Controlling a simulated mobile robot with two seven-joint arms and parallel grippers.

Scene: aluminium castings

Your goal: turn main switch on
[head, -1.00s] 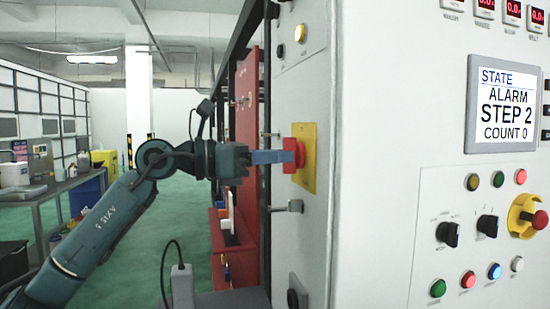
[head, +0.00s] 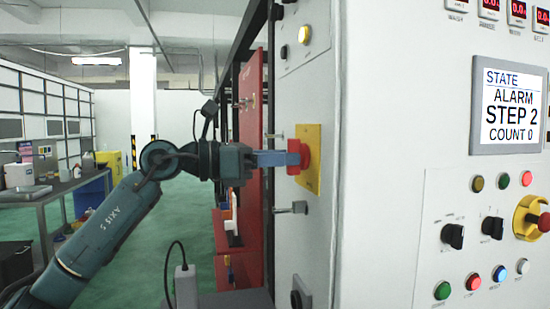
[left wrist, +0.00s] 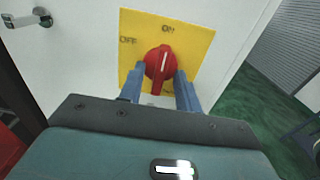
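The main switch is a red rotary knob (head: 304,154) on a yellow plate (head: 314,179) on the cabinet's side. In the left wrist view the knob (left wrist: 159,62) has a white line pointing up towards the ON label on the plate (left wrist: 195,38); OFF is to its left. My left gripper (head: 290,159) is at the knob. In the left wrist view its two blue fingers (left wrist: 160,85) stand apart on either side of the knob's handle, with gaps beside the handle; whether they touch the knob's rim I cannot tell. My right gripper is not in view.
The white cabinet front carries a screen (head: 509,107) reading STATE ALARM, STEP 2, COUNT 0, with buttons and an emergency stop (head: 530,219) below. A metal door handle (head: 292,208) sticks out below the switch. A workbench (head: 60,190) stands at the far left; green floor lies between.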

